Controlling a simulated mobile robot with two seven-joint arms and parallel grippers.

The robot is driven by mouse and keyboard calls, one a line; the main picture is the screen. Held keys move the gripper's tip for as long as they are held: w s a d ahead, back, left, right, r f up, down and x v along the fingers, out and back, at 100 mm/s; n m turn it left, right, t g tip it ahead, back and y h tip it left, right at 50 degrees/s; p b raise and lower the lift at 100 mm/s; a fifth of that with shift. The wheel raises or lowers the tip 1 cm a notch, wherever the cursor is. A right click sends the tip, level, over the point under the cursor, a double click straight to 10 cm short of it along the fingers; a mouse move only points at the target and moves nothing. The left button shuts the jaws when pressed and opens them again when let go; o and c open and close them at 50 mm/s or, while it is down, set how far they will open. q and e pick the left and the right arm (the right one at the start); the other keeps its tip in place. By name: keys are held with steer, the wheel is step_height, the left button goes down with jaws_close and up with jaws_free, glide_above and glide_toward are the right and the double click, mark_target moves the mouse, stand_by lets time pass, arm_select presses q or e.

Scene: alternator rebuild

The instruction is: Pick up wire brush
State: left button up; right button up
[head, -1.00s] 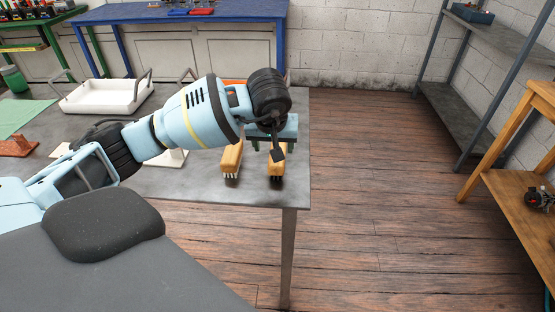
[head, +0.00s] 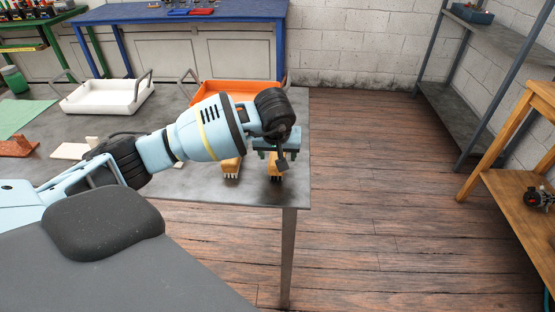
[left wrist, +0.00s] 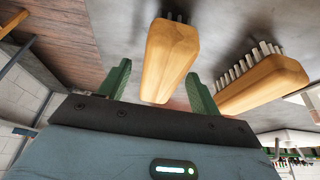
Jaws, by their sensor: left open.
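Two wire brushes with orange-yellow wooden blocks and pale bristles are at the right front of the grey table (head: 240,195). The right brush (head: 276,173) is partly hidden under my left gripper (head: 276,152). The left brush (head: 231,168) is partly hidden by my arm. In the left wrist view, my left gripper (left wrist: 160,70) is open, with its green fingers on either side of one brush (left wrist: 172,58). I see no clear contact, and the depth between them is hard to tell. The other brush (left wrist: 265,82) lies outside the fingers, to the right.
An orange tray (head: 240,88) and a white tray (head: 108,97) stand at the back of the table. A green mat (head: 22,115) and a reddish-brown block (head: 14,146) lie at the left. The table's right edge is close beside the brushes, with open floor beyond.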

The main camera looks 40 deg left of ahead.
arm_select(q)
steer(key=shift+f, duration=0.2)
steer(key=shift+c, duration=0.3)
steer(key=c, duration=1.1)
steer(key=shift+o, duration=0.2)
step_height(320, 180, up, 10)
steer(key=shift+r, duration=0.25)
steer(key=o, duration=0.5)
steer(key=c, duration=0.3)
steer(key=shift+s+f, duration=0.1)
steer(key=shift+c, duration=0.2)
